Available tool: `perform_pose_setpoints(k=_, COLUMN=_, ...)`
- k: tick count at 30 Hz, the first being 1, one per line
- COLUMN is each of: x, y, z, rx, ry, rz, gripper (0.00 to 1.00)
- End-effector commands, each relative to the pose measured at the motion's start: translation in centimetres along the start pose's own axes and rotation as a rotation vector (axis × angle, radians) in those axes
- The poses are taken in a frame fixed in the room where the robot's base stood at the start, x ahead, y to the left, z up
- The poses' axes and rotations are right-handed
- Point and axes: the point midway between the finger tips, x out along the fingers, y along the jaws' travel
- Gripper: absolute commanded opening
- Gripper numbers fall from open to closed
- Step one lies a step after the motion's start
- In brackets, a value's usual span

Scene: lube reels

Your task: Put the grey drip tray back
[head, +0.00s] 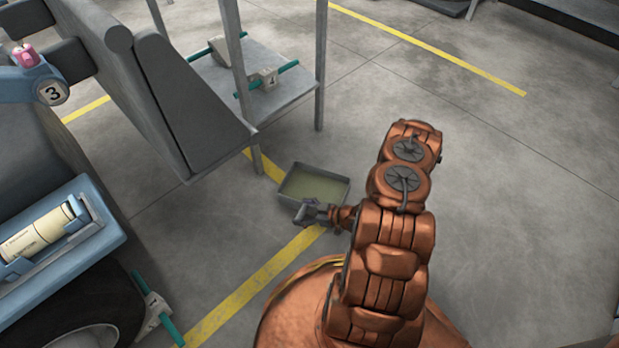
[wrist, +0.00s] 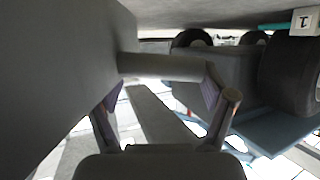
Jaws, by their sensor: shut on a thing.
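The grey drip tray (head: 337,188) is a shallow rectangular pan with an olive-green inside, just left of my arm in the head view. My gripper (head: 311,212) is at its near edge. The tray's grey side (wrist: 55,75) fills the left of that view. I cannot tell whether the tray rests on the floor or is held just above it.
A grey metal stand (head: 255,85) with a block marked 4 (head: 263,78) is behind the tray. A blue vehicle part (head: 100,215) and dark tyre (head: 85,315) are at left. A yellow line (head: 240,292) crosses the floor. The floor at right (head: 520,190) is clear.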

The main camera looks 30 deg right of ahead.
Motion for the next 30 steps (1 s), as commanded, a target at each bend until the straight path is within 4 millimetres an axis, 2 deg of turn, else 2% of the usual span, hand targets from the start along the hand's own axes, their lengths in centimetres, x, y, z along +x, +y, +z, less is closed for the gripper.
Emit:
perform_pose_setpoints(k=5, x=0.8, y=1.1, z=0.5, rx=-0.007, ry=0.001, rz=-0.001, gripper=0.13)
perform_pose_setpoints(k=18, x=5.1, y=9.4, z=-0.2, rx=-0.009, ry=0.002, rz=-0.001, gripper=0.13)
perform_pose_setpoints(k=24, x=6.8, y=12.6, z=-0.6, rx=-0.008, ry=0.002, rz=-0.003, gripper=0.13)
perform_pose_setpoints(k=30, x=7.3, y=14.0, z=-0.9, rx=-0.004, ry=0.002, rz=-0.003, gripper=0.13)
